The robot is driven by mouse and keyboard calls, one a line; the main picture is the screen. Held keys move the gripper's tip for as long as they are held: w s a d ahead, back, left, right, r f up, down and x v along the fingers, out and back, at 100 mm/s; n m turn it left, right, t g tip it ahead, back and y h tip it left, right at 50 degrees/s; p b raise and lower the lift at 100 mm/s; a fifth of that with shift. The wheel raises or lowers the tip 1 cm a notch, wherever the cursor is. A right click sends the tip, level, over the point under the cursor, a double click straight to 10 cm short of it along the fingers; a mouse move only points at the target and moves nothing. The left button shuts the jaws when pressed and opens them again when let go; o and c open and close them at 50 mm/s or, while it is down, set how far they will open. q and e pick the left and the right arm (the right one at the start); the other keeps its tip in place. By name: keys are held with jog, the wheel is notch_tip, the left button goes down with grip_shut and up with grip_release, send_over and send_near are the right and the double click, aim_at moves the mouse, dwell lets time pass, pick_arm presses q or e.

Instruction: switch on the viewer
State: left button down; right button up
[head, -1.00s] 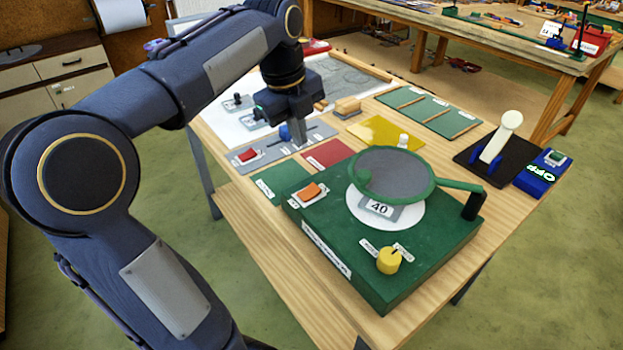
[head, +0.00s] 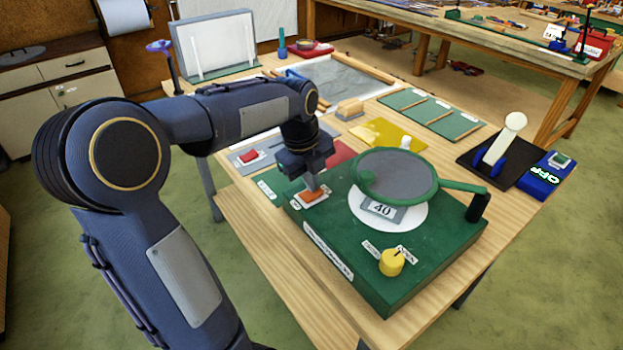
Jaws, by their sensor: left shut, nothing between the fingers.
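A green box (head: 345,262) stands at the front of the table. On it are an orange rocker switch (head: 317,197) on a white plate, a white disc with a "40" plate (head: 382,210), a green-rimmed round lens (head: 395,175) on an arm, and a yellow knob (head: 391,262). Its long front label is too small to read, so I cannot tell whether this is the viewer. My left gripper (head: 312,187) is shut and points down at the orange switch. Its tip is at or just above the switch; contact cannot be told. My right gripper is not in view.
A red switch (head: 249,156) sits on a grey strip behind. An upright white panel (head: 215,45) stands at the back left. A white lever (head: 503,137) on a black base and a blue "OFF" box (head: 540,178) stand at right. A yellow sheet (head: 385,133) lies behind the lens.

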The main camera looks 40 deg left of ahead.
pick_arm(q)
jog(key=shift+w+d+g+p, duration=0.1)
jog(key=shift+g+p, duration=0.3)
jog(key=shift+p, duration=0.6)
jog(key=shift+f, duration=0.4)
jog(key=shift+s, duration=0.2)
jog(key=shift+s+a+b, duration=0.25)
jog(key=shift+s+b, duration=0.05)
jog(key=shift+s, duration=0.35)
